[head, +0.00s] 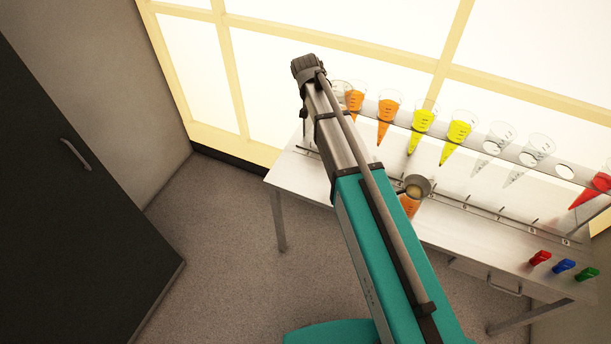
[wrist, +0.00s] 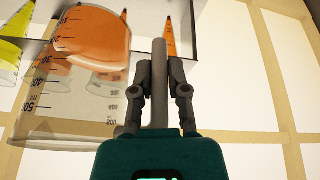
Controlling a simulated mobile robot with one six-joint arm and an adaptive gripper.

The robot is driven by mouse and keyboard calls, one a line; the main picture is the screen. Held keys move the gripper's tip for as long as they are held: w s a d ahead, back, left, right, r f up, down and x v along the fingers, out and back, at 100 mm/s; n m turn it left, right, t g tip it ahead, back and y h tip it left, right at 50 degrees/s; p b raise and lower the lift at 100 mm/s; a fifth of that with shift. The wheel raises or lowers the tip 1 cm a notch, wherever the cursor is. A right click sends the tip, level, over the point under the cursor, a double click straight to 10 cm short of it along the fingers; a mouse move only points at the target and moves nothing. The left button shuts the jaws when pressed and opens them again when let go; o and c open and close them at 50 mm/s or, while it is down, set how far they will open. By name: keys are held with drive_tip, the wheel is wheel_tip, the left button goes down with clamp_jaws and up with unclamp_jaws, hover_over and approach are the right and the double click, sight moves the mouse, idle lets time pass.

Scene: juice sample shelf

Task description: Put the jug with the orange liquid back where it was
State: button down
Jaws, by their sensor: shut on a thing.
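The jug with the orange liquid (wrist: 90,38) is clear, with printed scale marks, and fills the upper left of the wrist view. My gripper (wrist: 158,88) is shut on its upright grey handle (wrist: 158,60), one finger on each side. The liquid lies toward the top of this view, which looks upside down. In the head view the jug (head: 409,204) shows just right of my arm, over the bench, partly covered by the arm. My gripper is hidden there. I cannot tell whether the jug touches the bench.
A rack holds a row of cones: orange (head: 388,104), yellow (head: 459,124), clear (head: 497,137) and red (head: 591,188). The bench (head: 300,172) has red (head: 540,258), blue (head: 564,266) and green (head: 586,274) items at right. A dark cabinet (head: 70,200) stands left. Bright windows are behind.

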drive_tip(key=s+f+n+y+b, duration=0.1)
drive_tip(key=s+f+n+b, duration=0.3)
drive_tip(key=s+f+b, duration=0.3)
drive_tip(key=s+a+f+n+y+b, duration=0.1)
drive_tip(key=s+f+n+b, duration=0.3)
drive_tip(key=s, duration=1)
wheel_tip(320, 180, down, 4)
drive_tip(key=y+b, duration=0.1)
drive_tip(key=b, duration=0.2)
drive_tip(key=shift+a+n+y, duration=0.3)
drive_tip(key=shift+n, duration=0.1)
drive_tip(key=shift+w, duration=0.1)
drive_tip(key=w+a+f+b, duration=0.5)
drive_tip(key=w+f+b, duration=0.4)
drive_tip(key=w, duration=0.3)
drive_tip(key=shift+w, duration=0.1)
